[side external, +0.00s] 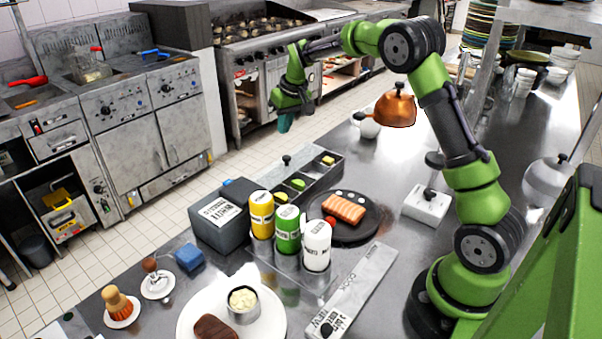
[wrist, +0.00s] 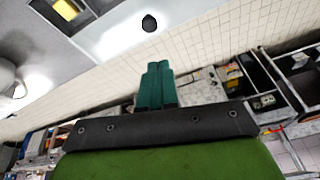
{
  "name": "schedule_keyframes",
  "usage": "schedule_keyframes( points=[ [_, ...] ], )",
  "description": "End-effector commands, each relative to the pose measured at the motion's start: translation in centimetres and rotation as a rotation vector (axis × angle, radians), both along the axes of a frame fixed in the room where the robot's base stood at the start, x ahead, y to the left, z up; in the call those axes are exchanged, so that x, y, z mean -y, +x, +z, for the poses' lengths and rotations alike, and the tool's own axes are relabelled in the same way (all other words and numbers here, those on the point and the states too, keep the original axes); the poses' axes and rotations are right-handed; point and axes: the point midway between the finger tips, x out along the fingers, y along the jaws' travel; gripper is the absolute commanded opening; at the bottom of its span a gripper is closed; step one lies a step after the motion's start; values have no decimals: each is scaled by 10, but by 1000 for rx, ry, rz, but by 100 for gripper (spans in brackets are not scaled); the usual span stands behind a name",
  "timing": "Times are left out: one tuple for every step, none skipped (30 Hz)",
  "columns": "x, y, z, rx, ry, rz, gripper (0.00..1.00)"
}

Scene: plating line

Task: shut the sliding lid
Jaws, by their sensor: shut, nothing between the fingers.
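A long dark garnish box (side external: 322,181) with compartments stands on the steel counter in the side view. It holds yellow and green pieces, and some compartments are uncovered. A black knob (side external: 286,159) stands at its far edge, seemingly on the sliding lid; the lid's exact extent is unclear there. In the wrist view the lid (wrist: 118,37) looks like a pale metal plate with the black knob (wrist: 149,23), beside an uncovered compartment with a yellow piece (wrist: 67,9). My gripper (side external: 284,123) is shut and empty, above and apart from the box; its teal fingers (wrist: 156,84) are together in the wrist view.
Yellow, green and white bottles (side external: 288,229) stand in a rack before the box. A dark plate (side external: 368,231) with salmon is to their right. A dark labelled box (side external: 211,236) is at left. Open space surrounds my gripper.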

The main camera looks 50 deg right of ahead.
Motion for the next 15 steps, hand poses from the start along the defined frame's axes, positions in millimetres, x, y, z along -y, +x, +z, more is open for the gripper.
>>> schedule_keyframes(
  points=[
    [6,11,1,10,-19,24,0],
    [8,15,4,18,-30,39,0],
    [9,20,13,34,-44,59,0],
    [10,23,19,43,-54,74,0],
    [10,24,22,48,-61,88,0],
    [10,23,18,39,-62,102,0],
    [9,23,16,38,-62,108,0],
    [9,24,14,37,-63,110,0],
    [9,25,10,36,-62,112,0],
    [9,26,6,35,-62,112,0],
    [10,27,2,35,-62,112,0],
    [10,30,-4,35,-62,112,0],
    [10,31,-10,34,-61,112,0],
    [11,34,-16,34,-61,112,0],
    [11,36,-24,33,-61,112,0]
  ],
)
